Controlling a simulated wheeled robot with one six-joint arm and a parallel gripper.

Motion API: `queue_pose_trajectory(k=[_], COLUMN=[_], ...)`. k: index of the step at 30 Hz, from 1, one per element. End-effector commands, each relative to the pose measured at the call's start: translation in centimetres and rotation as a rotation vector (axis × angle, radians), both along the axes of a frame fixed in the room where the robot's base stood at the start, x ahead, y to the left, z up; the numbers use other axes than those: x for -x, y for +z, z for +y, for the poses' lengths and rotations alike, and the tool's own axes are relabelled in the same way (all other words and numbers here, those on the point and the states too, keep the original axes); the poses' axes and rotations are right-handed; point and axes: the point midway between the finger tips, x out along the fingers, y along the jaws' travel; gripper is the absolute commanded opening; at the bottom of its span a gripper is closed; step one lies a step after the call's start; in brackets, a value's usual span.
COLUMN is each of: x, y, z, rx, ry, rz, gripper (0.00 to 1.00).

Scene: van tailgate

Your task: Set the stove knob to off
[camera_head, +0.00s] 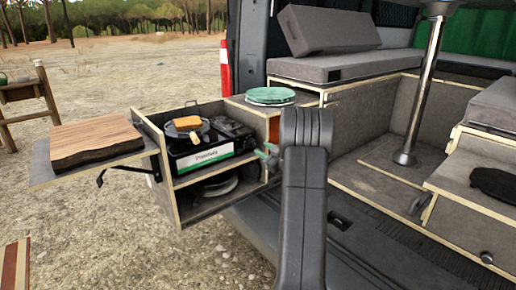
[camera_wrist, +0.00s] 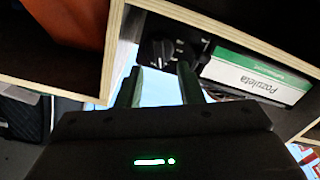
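The camping stove (camera_head: 210,150) sits in the upper bay of the pull-out kitchen box, with a white and green label on its front. In the wrist view, a dark round stove knob (camera_wrist: 156,50) shows on the black front beside the label (camera_wrist: 258,80). I cannot tell which setting it points to. My gripper (camera_wrist: 160,82) is open, its two fingers apart with nothing between them. The fingertips point towards the knob; contact is not clear. In the head view, my gripper (camera_head: 267,156) is at the box's right side, partly behind my arm.
A pan (camera_head: 187,132) with a browned piece of food sits on the stove. Green plates (camera_head: 270,96) lie on the counter to the right. A wooden board (camera_head: 95,140) rests on the left side shelf. Plywood edges (camera_wrist: 215,38) of the box run close around my gripper.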

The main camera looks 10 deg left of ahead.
Motion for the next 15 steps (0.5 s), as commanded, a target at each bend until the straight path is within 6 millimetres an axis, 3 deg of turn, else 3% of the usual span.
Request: queue_pose_trajectory(k=[6,15], x=[-2.0,-2.6], y=[-0.1,0.0], z=[2.6,3.4], rx=[0.000,0.000], ry=[0.000,-0.001], rz=[0.000,0.000], gripper=[0.34,0.34])
